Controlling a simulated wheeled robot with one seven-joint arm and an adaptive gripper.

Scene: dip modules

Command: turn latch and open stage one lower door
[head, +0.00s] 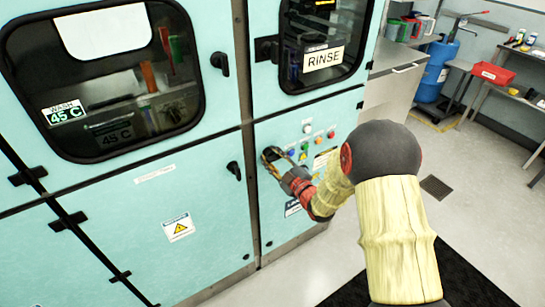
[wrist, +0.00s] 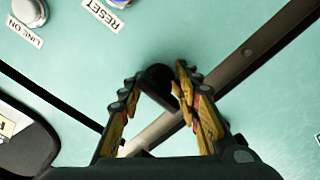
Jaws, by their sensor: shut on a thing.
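The lower door (head: 135,235) of the WASH stage is a pale teal panel and looks closed in the head view. Its black latch (head: 234,170) sits near the right edge and hangs roughly upright. My gripper (head: 267,157) is a little to the right of that latch, in front of the control panel's left edge. In the wrist view my gripper (wrist: 160,82) has its yellow-padded fingers on either side of a dark, rounded part (wrist: 157,76) and is shut on it.
The control panel (head: 325,131) has coloured buttons beside my gripper. A RINSE door (head: 318,50) is above and a WASH window door (head: 105,75) is at upper left. A dark mat (head: 440,280) lies on the floor. Open floor is at right, before a blue drum (head: 436,68).

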